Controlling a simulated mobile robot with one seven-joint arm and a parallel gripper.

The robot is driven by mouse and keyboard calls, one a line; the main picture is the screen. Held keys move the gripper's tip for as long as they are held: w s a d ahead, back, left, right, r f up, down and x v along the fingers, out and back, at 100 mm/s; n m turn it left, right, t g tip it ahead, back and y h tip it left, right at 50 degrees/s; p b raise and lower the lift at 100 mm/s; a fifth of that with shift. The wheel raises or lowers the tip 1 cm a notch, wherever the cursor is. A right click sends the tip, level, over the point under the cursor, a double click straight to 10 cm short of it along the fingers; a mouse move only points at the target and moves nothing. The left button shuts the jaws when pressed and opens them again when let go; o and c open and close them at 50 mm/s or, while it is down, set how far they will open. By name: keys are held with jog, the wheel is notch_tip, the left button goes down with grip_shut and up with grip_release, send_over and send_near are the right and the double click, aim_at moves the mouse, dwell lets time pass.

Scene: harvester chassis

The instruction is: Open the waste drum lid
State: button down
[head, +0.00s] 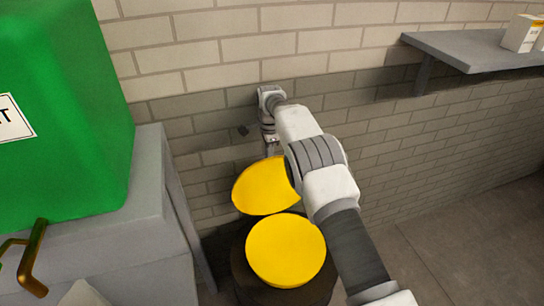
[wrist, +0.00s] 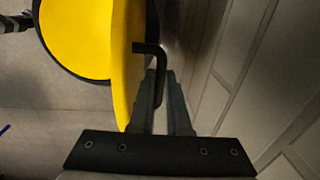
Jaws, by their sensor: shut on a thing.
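The waste drum (head: 240,275) is dark and stands on the floor near the wall. Its round yellow top (head: 286,250) faces up. The yellow lid (head: 262,188) is raised and tilted up behind it, on the wall side. In the wrist view the lid (wrist: 123,60) shows nearly edge-on, with the yellow drum top (wrist: 80,35) and its black rim to the left. My gripper (wrist: 165,88) is shut on the lid's black bent handle (wrist: 151,48). In the head view my gripper (head: 270,145) is small, above the lid, and my arm covers the lid's right edge.
A green container (head: 65,110) with a brass-coloured lever stands on a grey cabinet (head: 110,245) at left. The brick wall (head: 215,75) is close behind my gripper. A grey shelf (head: 470,48) holding small boxes is at upper right. Floor (head: 470,240) at right is clear.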

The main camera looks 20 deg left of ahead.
jog(key=shift+s+f, duration=0.1)
jog(key=shift+f, duration=0.25)
jog(key=c, duration=0.9)
grip_release()
jog(key=shift+r, duration=0.7)
jog(key=r, duration=0.5)
jog(key=r+p, duration=0.1)
jog(key=r, duration=0.5)
jog(key=r+p, duration=0.1)
jog(key=r, duration=0.4)
jog(key=shift+s+d+r, duration=0.15)
jog(key=shift+s+d, duration=0.15)
jog(key=shift+s, duration=0.05)
